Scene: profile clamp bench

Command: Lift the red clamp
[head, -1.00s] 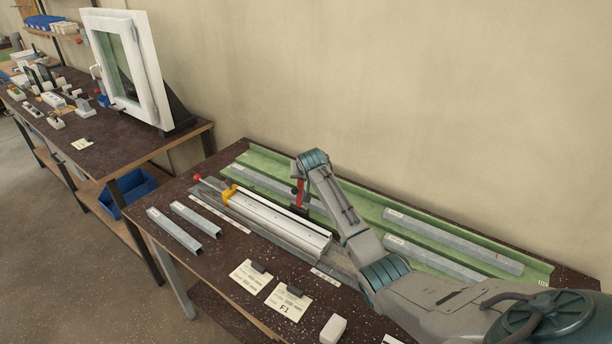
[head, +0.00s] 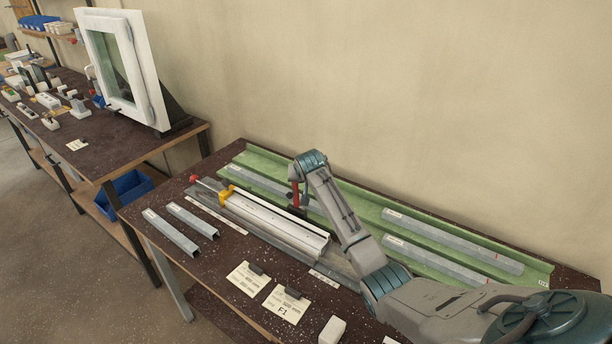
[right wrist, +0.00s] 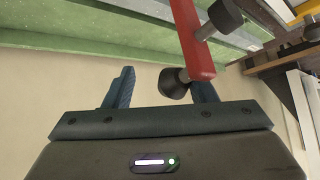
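The red clamp (right wrist: 190,35) is a red bar with dark round pads on metal pins, in the right wrist view. Its lower end overlaps the right-hand finger, and one dark pad lies just beside that finger, between the two fingers. My right gripper (right wrist: 162,88) is open; I cannot tell whether it touches the clamp. In the head view the red clamp (head: 295,193) shows as a small upright red piece beneath my right wrist, beside the green tray, partly hidden by my arm. My left gripper is not in view.
A white profile (head: 275,222) lies in a fixture with a yellow piece (head: 226,192) and a red knob (head: 194,178). Grey bars lie in the green tray (head: 360,202) and on the bench's left. Paper cards (head: 246,277) lie in front. A wall stands behind.

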